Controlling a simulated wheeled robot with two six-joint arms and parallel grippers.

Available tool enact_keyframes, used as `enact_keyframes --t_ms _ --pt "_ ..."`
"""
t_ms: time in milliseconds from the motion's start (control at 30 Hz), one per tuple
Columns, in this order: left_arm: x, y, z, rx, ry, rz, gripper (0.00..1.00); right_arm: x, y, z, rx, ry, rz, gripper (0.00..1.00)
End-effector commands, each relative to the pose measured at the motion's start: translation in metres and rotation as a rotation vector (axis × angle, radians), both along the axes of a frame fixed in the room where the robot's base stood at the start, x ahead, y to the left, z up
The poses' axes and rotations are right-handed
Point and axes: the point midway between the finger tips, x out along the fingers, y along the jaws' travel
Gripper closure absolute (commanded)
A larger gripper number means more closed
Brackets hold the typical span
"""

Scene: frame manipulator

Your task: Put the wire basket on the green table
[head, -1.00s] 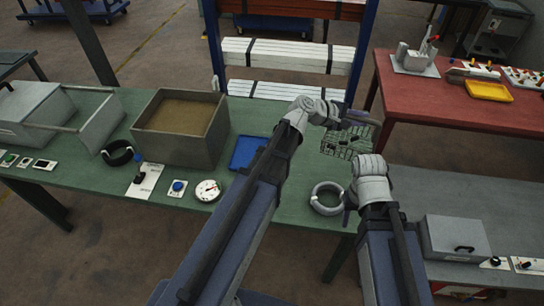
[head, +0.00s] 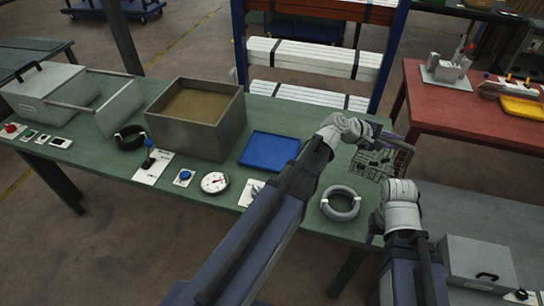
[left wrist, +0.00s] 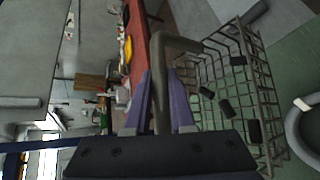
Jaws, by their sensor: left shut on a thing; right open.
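The wire basket (head: 372,163) is a grey mesh basket at the right end of the green table (head: 300,208) in the head view. Several small black pieces lie in it, clear in the left wrist view (left wrist: 236,92). My left gripper (head: 396,137) is shut on the basket's handle (left wrist: 166,75), with a purple finger on each side. Green surface shows through the mesh; I cannot tell whether the basket touches the table. My right gripper (head: 375,226) is open and empty, low beside the table's right end, its fingers partly hidden.
On the green table are a grey cable coil (head: 341,203) close to the basket, a blue tray (head: 270,152), a large open box (head: 190,130), a dial gauge (head: 215,182) and switches. A red table (head: 450,115) stands at the right, a grey bench (head: 465,205) nearer.

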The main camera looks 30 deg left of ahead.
Motion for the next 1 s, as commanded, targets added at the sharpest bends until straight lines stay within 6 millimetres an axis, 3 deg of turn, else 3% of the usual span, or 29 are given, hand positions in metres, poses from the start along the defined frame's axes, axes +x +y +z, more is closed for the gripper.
enact_keyframes --t_ms 233,467,767,1000 --pt "0.006 0.016 -0.006 -0.001 0.000 0.027 1.00 0.000 0.000 -0.006 0.000 0.000 0.001 0.50" --pt "0.019 0.062 -0.010 -0.001 0.000 0.098 1.00 0.000 0.000 -0.010 0.000 0.000 0.000 0.50" --pt "0.034 0.146 -0.017 -0.001 0.000 0.225 1.00 0.000 0.000 -0.017 0.000 0.000 0.000 0.50" --pt "0.039 0.236 -0.024 0.000 0.000 0.359 1.00 0.000 0.000 -0.024 0.000 0.000 0.000 0.50"
